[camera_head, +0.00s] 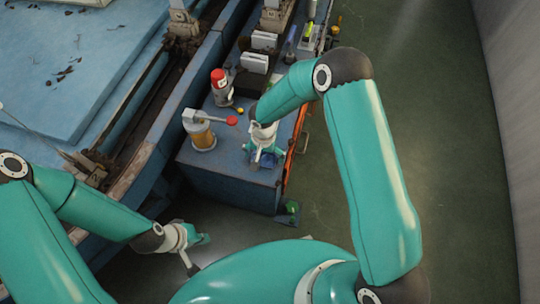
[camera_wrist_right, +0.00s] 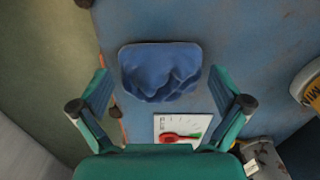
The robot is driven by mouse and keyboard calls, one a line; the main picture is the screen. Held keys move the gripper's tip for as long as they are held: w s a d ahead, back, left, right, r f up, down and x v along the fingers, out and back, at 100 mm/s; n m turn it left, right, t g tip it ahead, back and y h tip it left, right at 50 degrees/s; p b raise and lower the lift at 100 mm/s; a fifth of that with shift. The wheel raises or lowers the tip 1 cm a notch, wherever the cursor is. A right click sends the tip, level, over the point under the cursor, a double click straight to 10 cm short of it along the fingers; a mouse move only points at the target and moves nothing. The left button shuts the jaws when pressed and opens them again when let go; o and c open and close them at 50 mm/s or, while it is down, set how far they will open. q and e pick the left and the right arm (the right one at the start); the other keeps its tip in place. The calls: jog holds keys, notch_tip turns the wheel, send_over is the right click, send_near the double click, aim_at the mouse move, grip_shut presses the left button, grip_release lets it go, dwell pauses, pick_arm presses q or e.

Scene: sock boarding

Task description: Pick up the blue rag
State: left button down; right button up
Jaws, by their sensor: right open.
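The blue rag (camera_wrist_right: 160,72) lies crumpled on the blue worktop in the right wrist view, in the upper middle. My right gripper (camera_wrist_right: 163,84) is open, with one teal finger on each side of the rag and space between; I cannot tell its height above the rag. In the head view my right gripper (camera_head: 265,153) points down over the near end of the worktop, and mostly hides the rag there. My left gripper (camera_head: 197,253) hangs low at the bottom left, away from the worktop; its fingers are too small to read.
The blue worktop (camera_head: 225,178) also holds an amber jar (camera_head: 201,135) with a red-knobbed lever and a red-topped bottle (camera_head: 221,90). A white card (camera_wrist_right: 200,123) with a red and green item lies near the rag. Green floor (camera_head: 450,150) is open on the right.

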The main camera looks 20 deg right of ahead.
aim_at(264, 154)
jog(key=shift+f, duration=0.3)
jog(key=c, duration=0.9)
jog(key=shift+r, duration=0.15)
notch_tip(264, 154, up, 20)
jog(key=shift+f+p, duration=0.1)
jog(key=shift+p, duration=1)
